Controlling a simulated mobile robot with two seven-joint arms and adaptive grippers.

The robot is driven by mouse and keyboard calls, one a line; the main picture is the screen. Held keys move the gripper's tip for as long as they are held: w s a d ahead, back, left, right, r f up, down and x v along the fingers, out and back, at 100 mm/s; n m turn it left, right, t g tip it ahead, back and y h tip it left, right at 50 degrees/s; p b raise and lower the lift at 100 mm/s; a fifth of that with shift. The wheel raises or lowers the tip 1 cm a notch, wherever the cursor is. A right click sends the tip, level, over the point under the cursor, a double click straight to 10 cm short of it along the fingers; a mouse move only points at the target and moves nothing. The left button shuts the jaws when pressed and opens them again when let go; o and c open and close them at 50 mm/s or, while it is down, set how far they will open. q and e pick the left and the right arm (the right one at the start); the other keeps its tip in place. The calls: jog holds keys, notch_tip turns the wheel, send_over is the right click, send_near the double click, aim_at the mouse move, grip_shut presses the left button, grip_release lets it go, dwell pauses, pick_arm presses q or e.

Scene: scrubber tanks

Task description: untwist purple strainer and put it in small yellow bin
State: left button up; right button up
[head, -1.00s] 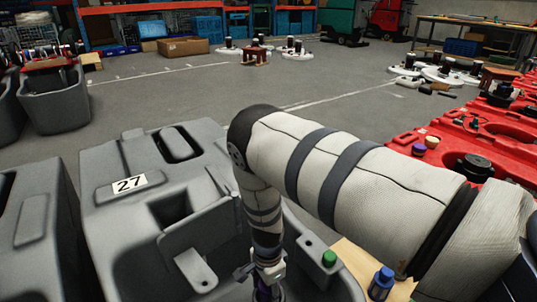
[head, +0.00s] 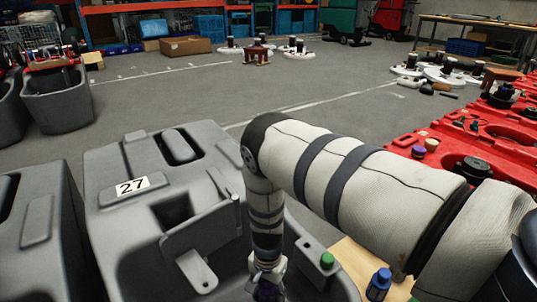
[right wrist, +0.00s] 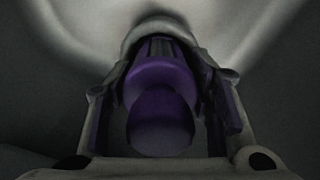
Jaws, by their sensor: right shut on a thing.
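The purple strainer (right wrist: 160,90) fills the middle of the right wrist view, between the fingers of my right gripper (right wrist: 165,85). The gripper is shut on it. A round grey fitting surrounds the strainer's far end; I cannot tell whether the strainer is still joined to it. In the head view my right gripper (head: 268,285) points down inside the grey tank marked 27 (head: 110,200), at the bottom edge, with a bit of purple showing at it. My left gripper is not in view. No small yellow bin can be made out.
A green-capped part (head: 327,261) sits on the tank's right rim. A blue bottle (head: 379,284) stands on a wooden surface to the right. A red tank (head: 470,150) with caps is at the right, and another grey tank (head: 35,235) at the left.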

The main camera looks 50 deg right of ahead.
jog(key=shift+a, duration=0.15)
jog(key=shift+n, duration=0.6)
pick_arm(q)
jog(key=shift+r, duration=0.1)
pick_arm(e)
jog(key=o, duration=2.1)
jog(key=shift+c, duration=0.2)
jog(key=shift+r+p, duration=2.3)
jog(key=shift+r, duration=1.3)
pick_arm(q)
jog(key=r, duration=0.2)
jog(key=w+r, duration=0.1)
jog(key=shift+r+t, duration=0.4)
pick_arm(e)
jog(key=shift+f, duration=0.1)
